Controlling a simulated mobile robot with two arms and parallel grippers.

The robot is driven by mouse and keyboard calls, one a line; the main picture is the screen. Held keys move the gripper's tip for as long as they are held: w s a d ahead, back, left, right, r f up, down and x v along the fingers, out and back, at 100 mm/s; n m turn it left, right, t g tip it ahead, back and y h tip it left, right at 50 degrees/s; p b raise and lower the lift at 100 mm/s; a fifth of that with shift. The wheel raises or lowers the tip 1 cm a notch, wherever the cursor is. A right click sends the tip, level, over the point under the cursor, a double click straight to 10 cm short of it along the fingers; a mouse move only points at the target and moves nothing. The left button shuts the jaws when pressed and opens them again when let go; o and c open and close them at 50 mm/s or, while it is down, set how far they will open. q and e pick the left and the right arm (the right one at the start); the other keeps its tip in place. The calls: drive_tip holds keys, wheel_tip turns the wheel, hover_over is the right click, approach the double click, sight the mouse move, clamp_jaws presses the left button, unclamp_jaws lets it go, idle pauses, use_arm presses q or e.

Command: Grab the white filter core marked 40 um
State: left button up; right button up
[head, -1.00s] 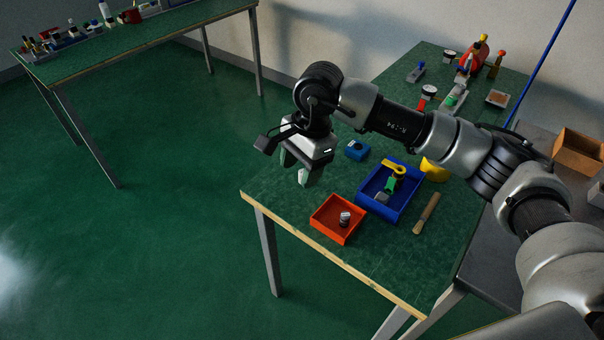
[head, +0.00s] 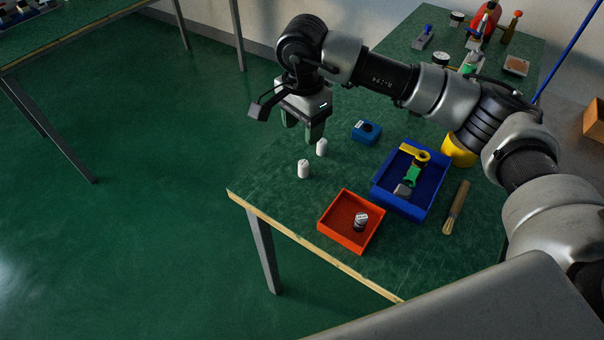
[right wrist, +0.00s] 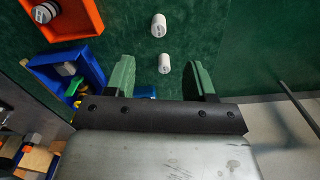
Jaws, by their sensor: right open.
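Two small white cylinders stand upright on the green table (head: 285,200), left of the trays. One white filter core (head: 303,168) is nearer the table's front-left edge; the other white filter core (head: 322,147) is just behind it to the right. Dark marks on them are too small to read, so I cannot tell which says 40 um. My right gripper (head: 302,128) is open and empty above and behind them. In the right wrist view the nearer core (right wrist: 165,64) shows between the open fingers (right wrist: 160,78), and the other (right wrist: 159,25) lies beyond. My left gripper is out of view.
An orange tray (head: 336,232) holds a grey-and-white cylinder (head: 361,221). A blue tray (head: 428,205) holds yellow, green and grey parts. A blue block (head: 367,132), a yellow container (head: 459,150) and a brush (head: 456,208) are nearby. Table around the cores is clear.

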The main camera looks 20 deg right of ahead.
sight(303, 163)
drive_tip(key=shift+f+b, duration=0.4)
drive_tip(key=shift+f, duration=0.75)
wheel_tip(303, 163, down, 5)
drive_tip(key=shift+r, duration=0.2)
drive_tip(key=shift+s+f, duration=0.1)
drive_tip(key=shift+f, duration=2.7)
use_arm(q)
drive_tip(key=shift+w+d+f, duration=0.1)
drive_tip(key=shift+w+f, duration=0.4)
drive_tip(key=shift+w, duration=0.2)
use_arm(e)
drive_tip(key=c, duration=1)
drive_tip(key=shift+r, duration=0.15)
